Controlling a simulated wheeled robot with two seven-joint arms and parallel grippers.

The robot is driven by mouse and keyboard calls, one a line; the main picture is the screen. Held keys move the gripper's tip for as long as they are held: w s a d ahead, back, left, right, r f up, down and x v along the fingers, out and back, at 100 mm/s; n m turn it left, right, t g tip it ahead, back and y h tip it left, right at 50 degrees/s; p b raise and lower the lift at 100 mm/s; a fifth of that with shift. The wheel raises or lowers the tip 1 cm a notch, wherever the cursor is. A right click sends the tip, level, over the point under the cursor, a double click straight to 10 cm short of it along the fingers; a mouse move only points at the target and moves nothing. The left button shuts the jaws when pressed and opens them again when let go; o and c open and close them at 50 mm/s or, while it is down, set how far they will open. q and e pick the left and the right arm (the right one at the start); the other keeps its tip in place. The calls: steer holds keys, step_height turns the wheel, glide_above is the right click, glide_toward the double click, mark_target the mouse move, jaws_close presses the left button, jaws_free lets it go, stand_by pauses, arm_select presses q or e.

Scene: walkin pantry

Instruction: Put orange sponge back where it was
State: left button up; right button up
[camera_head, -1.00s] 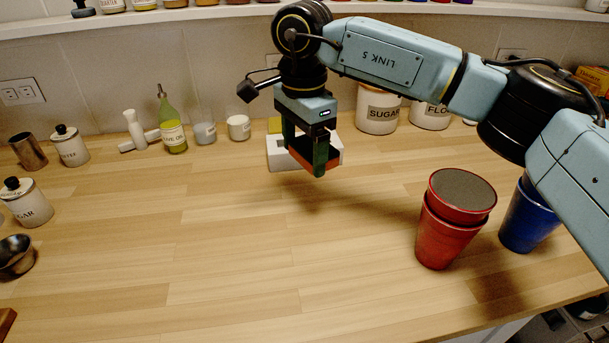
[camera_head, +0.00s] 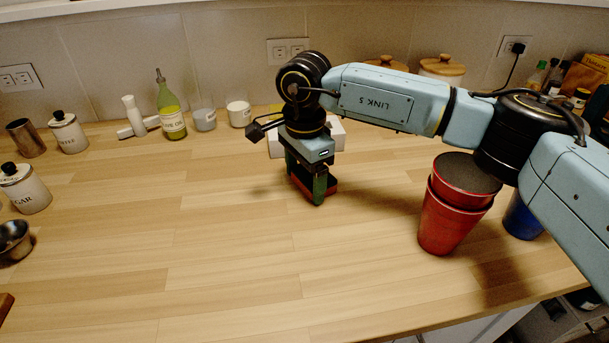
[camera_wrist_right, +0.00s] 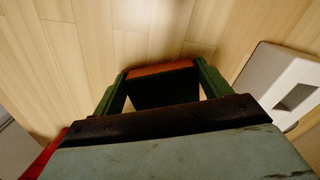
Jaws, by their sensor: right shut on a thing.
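My right gripper (camera_head: 314,190) is shut on the orange sponge (camera_head: 331,187), low over the counter in the middle of the head view. In the right wrist view the sponge (camera_wrist_right: 160,69) sits between the two green fingers, with an orange edge and a dark face. Whether it touches the counter is hard to tell. A white holder (camera_head: 337,135) with openings stands just behind the gripper, partly hidden by my arm. It also shows at the right of the wrist view (camera_wrist_right: 268,72). My left gripper is out of view.
Stacked red cups (camera_head: 447,222) and a blue cup (camera_head: 522,220) stand to the right under my arm. A green oil bottle (camera_head: 171,115), small cups and jars line the back left. The wooden counter's (camera_head: 220,240) middle and front are clear.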

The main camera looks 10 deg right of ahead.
mark_target(305, 177)
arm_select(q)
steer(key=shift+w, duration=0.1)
arm_select(e)
steer(key=shift+f, duration=0.1)
steer(key=o, duration=1)
steer(key=shift+c, duration=0.2)
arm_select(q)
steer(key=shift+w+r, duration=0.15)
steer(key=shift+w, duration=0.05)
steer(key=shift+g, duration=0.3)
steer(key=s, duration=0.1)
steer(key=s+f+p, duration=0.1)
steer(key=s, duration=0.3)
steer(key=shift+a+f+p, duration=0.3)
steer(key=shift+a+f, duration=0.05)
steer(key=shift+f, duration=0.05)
arm_select(e)
step_height(305, 177, up, 12)
